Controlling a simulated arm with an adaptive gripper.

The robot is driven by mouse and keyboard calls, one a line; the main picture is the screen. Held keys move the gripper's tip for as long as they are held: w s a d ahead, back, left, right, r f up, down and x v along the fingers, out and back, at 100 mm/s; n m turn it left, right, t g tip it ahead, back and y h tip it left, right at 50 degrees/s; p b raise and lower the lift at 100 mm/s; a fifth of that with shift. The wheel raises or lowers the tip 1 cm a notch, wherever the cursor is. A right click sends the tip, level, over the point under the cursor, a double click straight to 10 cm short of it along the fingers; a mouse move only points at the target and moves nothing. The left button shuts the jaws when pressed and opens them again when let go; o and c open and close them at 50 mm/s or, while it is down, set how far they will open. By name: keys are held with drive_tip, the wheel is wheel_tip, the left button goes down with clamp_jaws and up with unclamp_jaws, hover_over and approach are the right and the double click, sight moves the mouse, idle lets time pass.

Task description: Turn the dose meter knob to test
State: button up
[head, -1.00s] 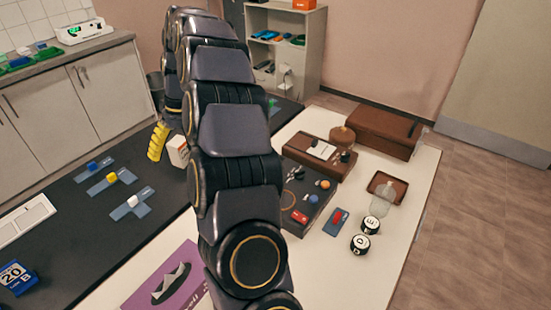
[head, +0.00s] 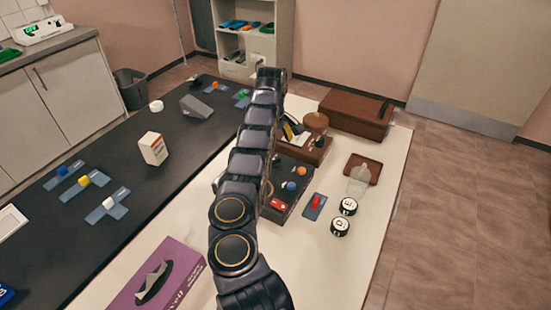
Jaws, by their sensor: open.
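A brown box-shaped instrument (head: 316,155), which looks like the dose meter, stands on the white table right of my arm. A small dark knob (head: 319,143) shows on its right part; I cannot read its setting. Its pale face, seen earlier, is mostly covered now. My gripper (head: 291,129), with yellow and dark parts, is at the left part of this instrument, partly hidden behind my arm. It is open and appears empty. I cannot tell whether it touches the instrument.
A round brown-topped object (head: 316,121) stands just behind the instrument, and a brown case (head: 356,113) farther back. In front lies a dark panel (head: 278,213) with red, blue and orange parts. A brown tray (head: 375,165) and two black-and-white round pieces (head: 340,227) stand right.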

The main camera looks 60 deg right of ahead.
sight(275, 159)
wheel_tip(275, 159, down, 7)
drive_tip(key=shift+a+r, duration=0.1)
drive_tip(key=c, duration=1.1)
